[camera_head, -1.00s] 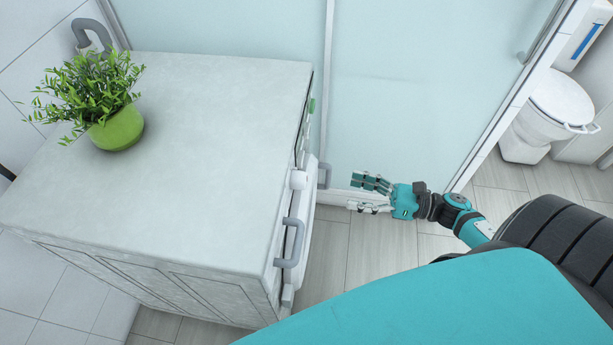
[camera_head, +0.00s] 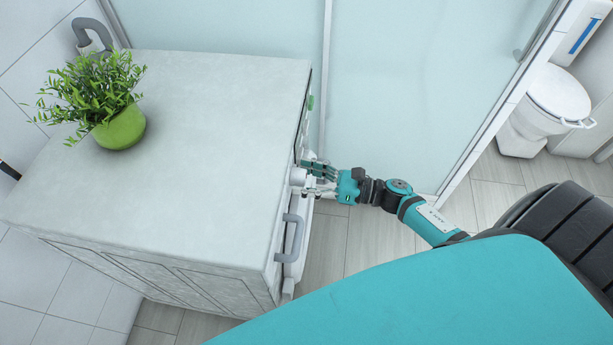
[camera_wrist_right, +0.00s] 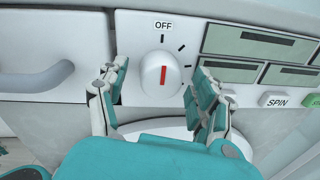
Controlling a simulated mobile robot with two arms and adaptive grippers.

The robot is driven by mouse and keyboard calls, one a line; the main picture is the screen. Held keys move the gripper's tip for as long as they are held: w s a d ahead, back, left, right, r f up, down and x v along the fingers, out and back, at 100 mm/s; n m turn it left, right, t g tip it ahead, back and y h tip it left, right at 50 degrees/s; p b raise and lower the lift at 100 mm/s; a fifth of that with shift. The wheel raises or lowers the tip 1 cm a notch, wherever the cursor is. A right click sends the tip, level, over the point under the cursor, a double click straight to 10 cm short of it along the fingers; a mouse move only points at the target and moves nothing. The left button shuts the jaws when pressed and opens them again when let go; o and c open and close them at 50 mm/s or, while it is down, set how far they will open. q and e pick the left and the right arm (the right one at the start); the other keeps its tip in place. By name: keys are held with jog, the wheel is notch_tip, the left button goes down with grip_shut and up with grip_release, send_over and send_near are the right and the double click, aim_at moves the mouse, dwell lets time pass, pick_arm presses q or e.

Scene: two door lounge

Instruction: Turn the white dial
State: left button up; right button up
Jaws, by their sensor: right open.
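The white dial (camera_wrist_right: 160,73) is a round knob with a red pointer line, on a white control panel under a small "OFF" mark with several tick marks. In the head view the dial (camera_head: 298,176) sticks out from the machine's front, at the right side of the counter. My right gripper (camera_wrist_right: 160,88) is open, with its fingers on either side of the dial and a gap visible to the left. It also shows in the head view (camera_head: 309,178), at the dial. Whether any finger touches the dial, I cannot tell. My left gripper is not in view.
A grey handle (camera_head: 290,238) is nearby on the machine. A potted plant (camera_head: 119,129) stands on the counter (camera_head: 205,165). A glass panel (camera_head: 420,90) and toilet (camera_head: 556,95) lie beyond.

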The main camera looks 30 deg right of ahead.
jog(key=c, duration=1.2)
jog(key=shift+o, duration=0.2)
jog(key=shift+m, duration=0.3)
jog(key=m+g+p, duration=0.1)
jog(key=m+p, duration=0.1)
jog(key=m, duration=0.8)
jog(key=m+g+p, duration=0.1)
jog(key=m+p, duration=0.1)
jog(key=m, duration=0.9)
jog(key=shift+w+d+m+y, duration=0.15)
jog(key=shift+d+m+y, duration=0.05)
jog(key=shift+m+y, duration=0.1)
jog(key=o, duration=1.2)
jog(key=shift+c, duration=0.2)
